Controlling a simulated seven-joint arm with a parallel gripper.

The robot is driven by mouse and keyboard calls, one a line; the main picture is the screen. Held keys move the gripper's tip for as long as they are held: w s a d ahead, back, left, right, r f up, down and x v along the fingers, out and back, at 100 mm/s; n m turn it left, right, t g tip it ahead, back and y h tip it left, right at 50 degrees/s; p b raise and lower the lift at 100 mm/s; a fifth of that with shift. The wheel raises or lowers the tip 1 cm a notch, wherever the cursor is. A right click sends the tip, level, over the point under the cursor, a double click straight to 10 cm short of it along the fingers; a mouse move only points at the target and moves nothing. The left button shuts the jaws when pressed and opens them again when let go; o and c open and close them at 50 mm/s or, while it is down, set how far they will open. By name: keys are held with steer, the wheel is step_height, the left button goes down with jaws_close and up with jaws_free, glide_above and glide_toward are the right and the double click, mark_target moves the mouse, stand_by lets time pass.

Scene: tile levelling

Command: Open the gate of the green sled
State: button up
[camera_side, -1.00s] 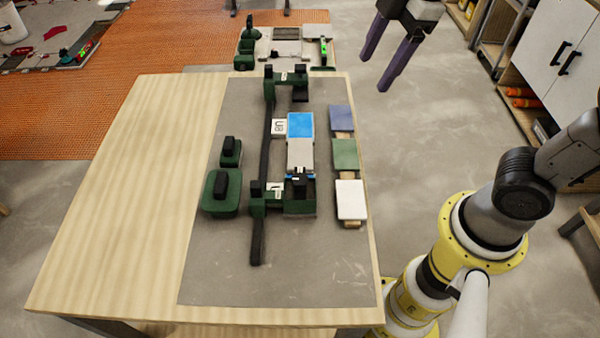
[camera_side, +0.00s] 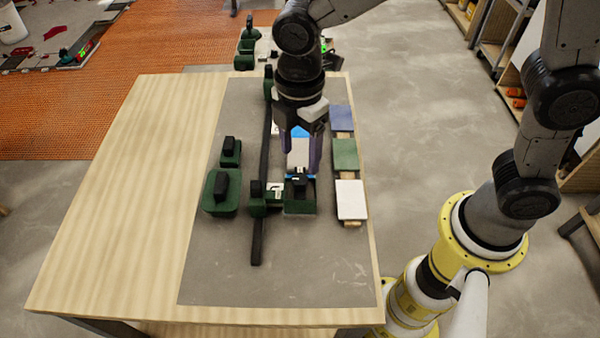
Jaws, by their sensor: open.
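The green sled (camera_side: 300,208) sits at the front of the grey mat, right of a long black rail (camera_side: 257,235). A black upright piece (camera_side: 299,187) stands on it; I cannot tell whether this is the gate. I cannot tell whether the fingertips touch anything.
Blue (camera_side: 342,118), green (camera_side: 345,154) and white (camera_side: 351,200) tiles lie in a column to the right. Two green blocks with black handles (camera_side: 221,192) stand left of the rail. The wooden table (camera_side: 120,210) is clear on the left, and the mat's front (camera_side: 300,270) is bare.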

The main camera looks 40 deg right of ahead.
mark_target(300, 179)
step_height(300, 179, down, 7)
steer(key=shift+f, duration=0.1)
steer(key=shift+c, duration=0.3)
jaws_close()
